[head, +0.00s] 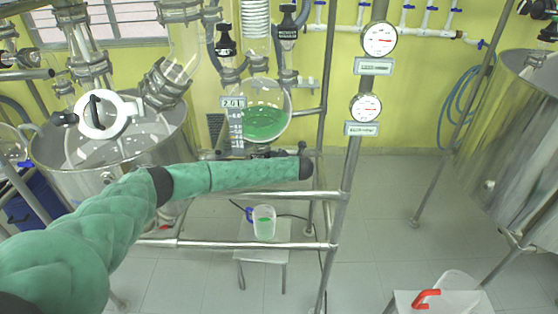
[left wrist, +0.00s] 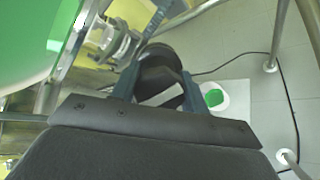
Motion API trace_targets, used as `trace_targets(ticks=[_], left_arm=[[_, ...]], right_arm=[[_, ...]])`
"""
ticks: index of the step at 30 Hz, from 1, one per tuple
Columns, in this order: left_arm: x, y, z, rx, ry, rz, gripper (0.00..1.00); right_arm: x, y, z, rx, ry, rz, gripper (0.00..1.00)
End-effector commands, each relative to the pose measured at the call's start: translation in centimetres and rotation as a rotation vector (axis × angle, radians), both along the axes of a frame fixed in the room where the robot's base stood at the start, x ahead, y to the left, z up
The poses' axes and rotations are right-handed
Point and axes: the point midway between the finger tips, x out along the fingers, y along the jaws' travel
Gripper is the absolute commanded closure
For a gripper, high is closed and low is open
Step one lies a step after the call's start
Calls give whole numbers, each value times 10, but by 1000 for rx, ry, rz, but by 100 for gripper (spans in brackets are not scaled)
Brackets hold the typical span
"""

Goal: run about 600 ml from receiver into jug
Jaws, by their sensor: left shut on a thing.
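The receiver (head: 265,118) is a round glass flask, its lower part filled with green liquid. The jug (head: 263,230) is clear with a blue handle, stands upright on a low white stool (head: 280,232) below the receiver, and holds some green liquid. It also shows in the left wrist view (left wrist: 214,98). My left arm reaches across just below the receiver. In the left wrist view, my left gripper (left wrist: 158,92) is shut on a dark round part with a pale face, apparently the outlet valve handle. My arm hides the outlet in the head view. My right gripper is out of view.
A steel vessel (head: 50,150) stands at left and another (head: 520,120) at right. Metal frame rails (head: 250,245) run in front of the stool. A container with a red handle (head: 427,297) stands at lower right. A black cable lies on the floor.

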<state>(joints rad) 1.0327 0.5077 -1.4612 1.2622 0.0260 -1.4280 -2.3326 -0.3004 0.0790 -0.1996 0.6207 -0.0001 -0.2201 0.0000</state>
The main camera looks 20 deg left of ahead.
Motion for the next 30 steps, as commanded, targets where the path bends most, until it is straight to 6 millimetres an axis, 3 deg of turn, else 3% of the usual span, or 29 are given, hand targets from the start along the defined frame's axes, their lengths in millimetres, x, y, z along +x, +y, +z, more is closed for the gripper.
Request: trace_targets(ticks=[5, 6, 9, 20, 30], left_arm=[[0, -1, 1, -1, -1, -2, 78], [0, -1, 1, -2, -2, -1, 53], [0, -1, 1, -2, -1, 0, 34], [-2, -3, 0, -2, -1, 0, 33], [-31, -32, 18, -3, -3, -2, 33]], right_arm=[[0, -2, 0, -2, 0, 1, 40], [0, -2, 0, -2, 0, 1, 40], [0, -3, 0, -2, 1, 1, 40], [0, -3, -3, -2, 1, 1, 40], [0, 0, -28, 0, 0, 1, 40]])
